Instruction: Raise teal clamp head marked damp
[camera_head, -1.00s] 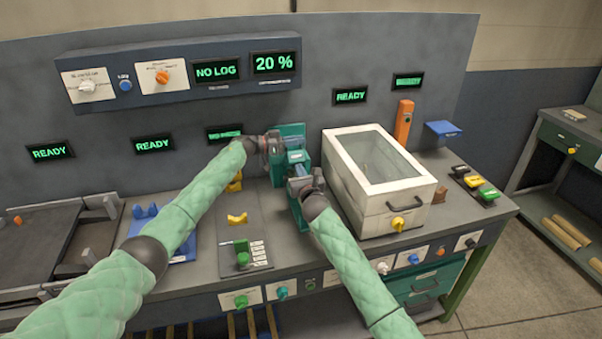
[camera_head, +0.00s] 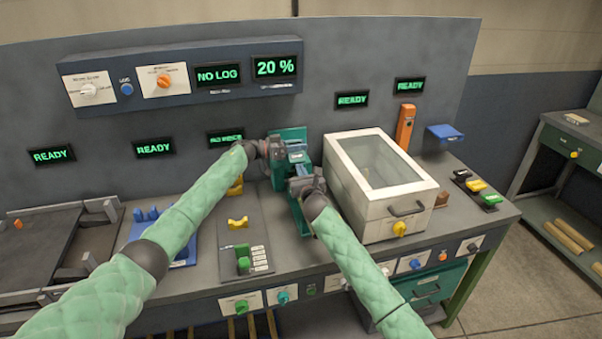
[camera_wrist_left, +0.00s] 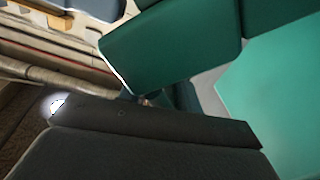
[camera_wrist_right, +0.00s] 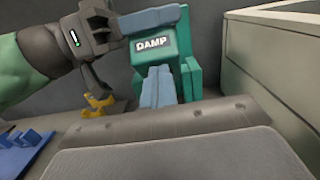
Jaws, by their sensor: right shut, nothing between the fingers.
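The teal clamp (camera_head: 293,136) stands on the bench left of the white lidded box. Its teal head marked DAMP (camera_wrist_right: 152,48) shows in the right wrist view, with a blue-grey bar (camera_wrist_right: 150,19) across its top and a blue-grey piece below it. My left gripper (camera_head: 270,152) is at the left side of the clamp head, and it also shows in the right wrist view (camera_wrist_right: 106,28). Its fingertips are partly hidden, so contact and opening are unclear. My right gripper (camera_head: 301,186) is shut and empty, in front of the head and low over the clamp's base.
The white box (camera_head: 382,172) with a glass lid stands close on the right. A board with a yellow cradle (camera_head: 238,222) and a green knob (camera_head: 244,263) lies left of the clamp. A blue rack (camera_head: 182,250) is further left. An orange post (camera_head: 405,125) stands behind the box.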

